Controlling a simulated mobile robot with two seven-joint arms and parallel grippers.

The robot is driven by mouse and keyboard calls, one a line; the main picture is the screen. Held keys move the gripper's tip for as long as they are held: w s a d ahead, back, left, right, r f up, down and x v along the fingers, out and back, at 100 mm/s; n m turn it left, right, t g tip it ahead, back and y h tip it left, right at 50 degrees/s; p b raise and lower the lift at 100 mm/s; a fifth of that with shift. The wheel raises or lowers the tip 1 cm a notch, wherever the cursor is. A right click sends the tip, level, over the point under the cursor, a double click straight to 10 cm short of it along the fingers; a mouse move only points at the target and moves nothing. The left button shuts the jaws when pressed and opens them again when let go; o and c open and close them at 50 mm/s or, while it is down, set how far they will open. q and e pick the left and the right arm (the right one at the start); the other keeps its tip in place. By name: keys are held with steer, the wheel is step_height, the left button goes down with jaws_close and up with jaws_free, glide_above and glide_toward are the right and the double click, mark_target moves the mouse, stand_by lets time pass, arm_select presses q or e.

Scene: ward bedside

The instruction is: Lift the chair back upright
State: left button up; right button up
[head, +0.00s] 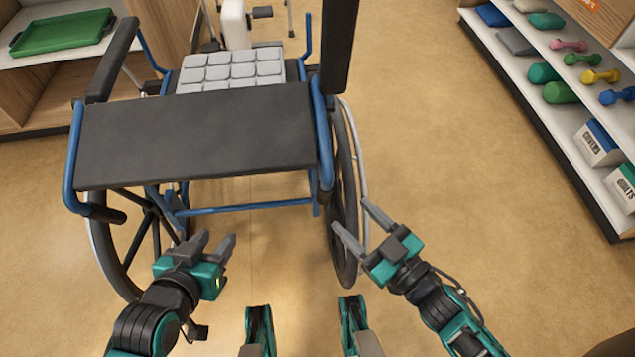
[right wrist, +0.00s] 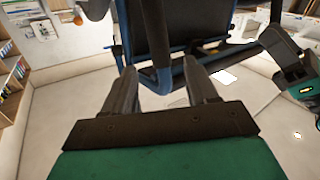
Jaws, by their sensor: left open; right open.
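A wheelchair stands in the head view with its back side towards me. Its black back panel (head: 195,135) leans towards me in a blue tube frame, and a grey padded seat (head: 235,67) shows beyond it. Black push grips sit at the left (head: 102,213) and right (head: 327,200) ends of the back. My left gripper (head: 216,239) is open and empty, below the panel in the picture. My right gripper (head: 353,217) is open and empty, by the right wheel and grip. In the right wrist view, a blue tube (right wrist: 158,78) shows between its fingers; contact is not clear.
The chair's large right wheel (head: 345,190) is close to my right gripper. Shelves with dumbbells (head: 600,76) and boxes stand at the right. A green tray (head: 62,32) lies on a shelf at the upper left. The floor (head: 470,170) between chair and right shelves is clear.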

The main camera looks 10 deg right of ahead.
steer(key=b+x, duration=0.2)
steer(key=x, duration=0.9)
steer(key=shift+c, duration=0.3)
jaws_close()
